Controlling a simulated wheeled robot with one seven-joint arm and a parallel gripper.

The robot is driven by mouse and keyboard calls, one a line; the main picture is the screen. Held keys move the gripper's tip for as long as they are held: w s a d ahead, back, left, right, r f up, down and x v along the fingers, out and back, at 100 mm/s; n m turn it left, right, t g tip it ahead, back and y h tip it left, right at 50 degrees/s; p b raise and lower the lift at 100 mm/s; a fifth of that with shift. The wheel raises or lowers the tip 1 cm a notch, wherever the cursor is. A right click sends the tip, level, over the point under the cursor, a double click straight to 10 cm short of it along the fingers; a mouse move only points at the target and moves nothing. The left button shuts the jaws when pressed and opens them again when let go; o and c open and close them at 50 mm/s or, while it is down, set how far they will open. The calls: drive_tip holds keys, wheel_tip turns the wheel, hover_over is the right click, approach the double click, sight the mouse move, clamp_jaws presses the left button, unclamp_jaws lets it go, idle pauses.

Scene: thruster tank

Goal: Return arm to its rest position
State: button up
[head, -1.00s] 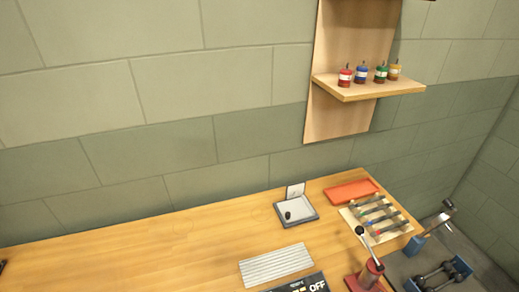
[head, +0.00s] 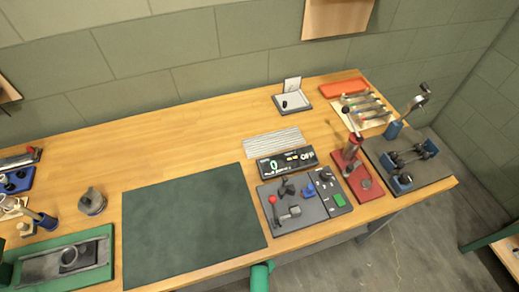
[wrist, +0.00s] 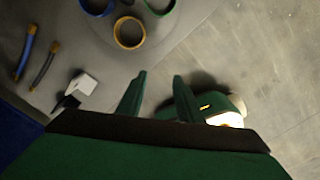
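My gripper (wrist: 156,88) shows in the wrist view with two dark green fingers. They stand apart with a gap between them and nothing held. Pale grey floor or surface lies beyond the fingertips. In the head view I cannot make out the gripper's fingers. A short green cylindrical part shows at the bottom edge of that view, in front of the bench; I cannot tell which part it is.
The wooden bench (head: 190,145) carries a dark green mat (head: 190,225), a control panel (head: 303,198), a red lever press (head: 350,172) and a dark grey plate (head: 425,170). Colored rings, including a yellow ring (wrist: 130,33), and a white block (wrist: 82,83) show near the gripper.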

drive_tip(key=s+r+m+t, duration=0.5)
drive_tip(key=s+r+m, duration=0.3)
drive_tip(key=m, duration=0.2)
drive_tip(key=s+r+m+t, duration=0.2)
drive_tip(key=r+m, duration=0.4)
drive_tip(key=r, duration=0.7)
drive_tip(key=s+r+m+t, duration=0.3)
drive_tip(key=r+m+t, duration=0.2)
drive_tip(key=r, duration=0.8)
drive_tip(key=s+r+m+t, duration=0.2)
drive_tip(key=r+m, duration=0.6)
drive_tip(key=r, duration=0.6)
drive_tip(key=shift+s+t, duration=0.15)
drive_tip(key=shift+t, duration=0.55)
